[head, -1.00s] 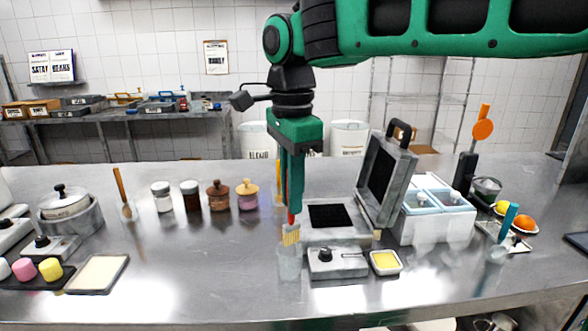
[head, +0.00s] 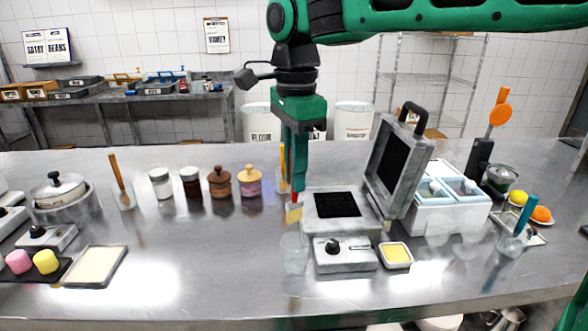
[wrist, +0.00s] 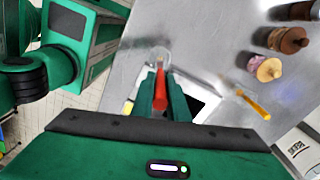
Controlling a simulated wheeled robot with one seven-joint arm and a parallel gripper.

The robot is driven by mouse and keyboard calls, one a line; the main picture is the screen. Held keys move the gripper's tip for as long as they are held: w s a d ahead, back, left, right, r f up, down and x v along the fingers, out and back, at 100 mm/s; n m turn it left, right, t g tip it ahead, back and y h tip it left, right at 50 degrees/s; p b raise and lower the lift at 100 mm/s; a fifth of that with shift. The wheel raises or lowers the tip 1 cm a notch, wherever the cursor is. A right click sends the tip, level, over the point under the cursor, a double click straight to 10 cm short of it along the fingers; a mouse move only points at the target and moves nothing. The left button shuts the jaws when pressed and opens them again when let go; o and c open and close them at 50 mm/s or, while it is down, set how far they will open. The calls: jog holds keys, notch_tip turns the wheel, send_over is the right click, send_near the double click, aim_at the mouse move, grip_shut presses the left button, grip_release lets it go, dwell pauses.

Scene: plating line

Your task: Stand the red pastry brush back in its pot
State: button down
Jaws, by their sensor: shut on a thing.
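The red pastry brush (head: 294,198) hangs bristles down from my gripper (head: 297,186), which is shut on its handle. Its pale yellow bristles are just above a clear pot (head: 295,255) near the front of the counter, apart from its rim. The pot looks empty and upright. In the wrist view the red handle (wrist: 160,88) shows between the fingers of my gripper (wrist: 161,100), and the clear pot (wrist: 161,56) is partly visible beyond it. The bristles are hidden there.
A press with a raised lid (head: 392,165) and a grey control box (head: 345,254) stand right of the pot, with a yellow dish (head: 397,254). Several jars (head: 219,182) stand behind left. An orange-handled tool (head: 283,160) stands behind my gripper. The counter left of the pot is clear.

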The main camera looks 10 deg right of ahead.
aim_at(296, 221)
jog(key=shift+s+f, duration=0.1)
jog(key=shift+f, duration=5.55)
jog(key=c, duration=1.6)
grip_release()
jog(key=shift+c, duration=0.2)
notch_tip(296, 221, up, 11)
jog(key=shift+f, duration=0.15)
jog(key=shift+d, duration=0.1)
